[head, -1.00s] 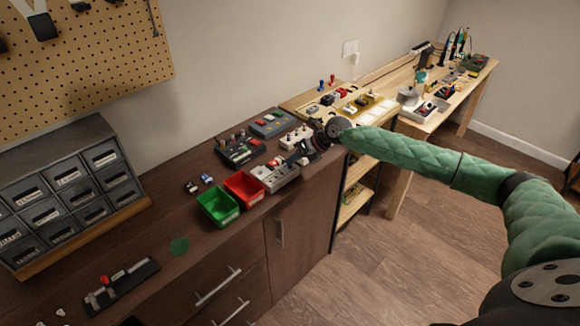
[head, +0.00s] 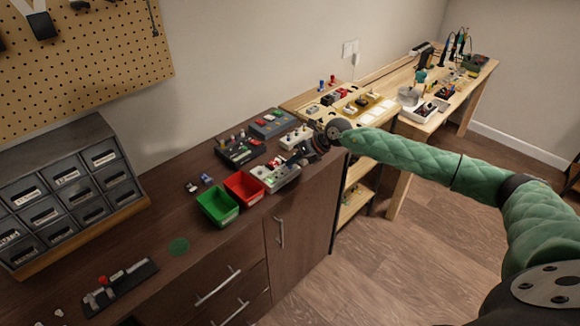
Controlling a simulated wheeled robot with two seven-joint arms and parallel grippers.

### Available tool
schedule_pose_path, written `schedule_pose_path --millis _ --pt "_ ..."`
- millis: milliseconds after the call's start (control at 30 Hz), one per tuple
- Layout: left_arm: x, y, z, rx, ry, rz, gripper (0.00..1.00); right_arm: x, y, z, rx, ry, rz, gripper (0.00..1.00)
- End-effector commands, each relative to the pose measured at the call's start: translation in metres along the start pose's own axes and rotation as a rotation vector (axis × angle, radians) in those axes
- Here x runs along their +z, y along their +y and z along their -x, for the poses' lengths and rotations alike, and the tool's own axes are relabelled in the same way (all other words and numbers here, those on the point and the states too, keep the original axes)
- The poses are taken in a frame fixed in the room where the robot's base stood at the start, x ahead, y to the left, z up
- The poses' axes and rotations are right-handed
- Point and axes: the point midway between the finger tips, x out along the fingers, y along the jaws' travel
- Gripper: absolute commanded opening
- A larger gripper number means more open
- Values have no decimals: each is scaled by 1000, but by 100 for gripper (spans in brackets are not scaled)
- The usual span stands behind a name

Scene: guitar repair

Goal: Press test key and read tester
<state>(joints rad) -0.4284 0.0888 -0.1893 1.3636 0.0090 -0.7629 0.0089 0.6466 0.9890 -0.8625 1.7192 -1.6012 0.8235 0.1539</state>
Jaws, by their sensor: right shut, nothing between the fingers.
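A light grey box-shaped device (head: 282,180), which looks like the tester, lies on the dark wooden counter to the right of the red bin. Its keys and any reading are too small to make out. My right gripper (head: 290,162) is shut and empty, over the far right part of this device. I cannot tell whether its tips touch a key. The gripper and wrist hide part of the device. My left gripper is not in view.
A green bin (head: 217,206) and a red bin (head: 244,188) stand beside the device. A dark device with knobs (head: 239,149) and a grey-blue one (head: 271,123) lie behind. A drawer cabinet (head: 68,185) stands at left.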

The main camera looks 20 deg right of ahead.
Motion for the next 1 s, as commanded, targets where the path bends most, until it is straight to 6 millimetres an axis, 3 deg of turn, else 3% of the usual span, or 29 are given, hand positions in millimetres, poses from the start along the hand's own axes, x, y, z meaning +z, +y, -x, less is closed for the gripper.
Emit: schedule_pose_path --millis 1000 --pt "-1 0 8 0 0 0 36 10 10 14 0 0 0 0"
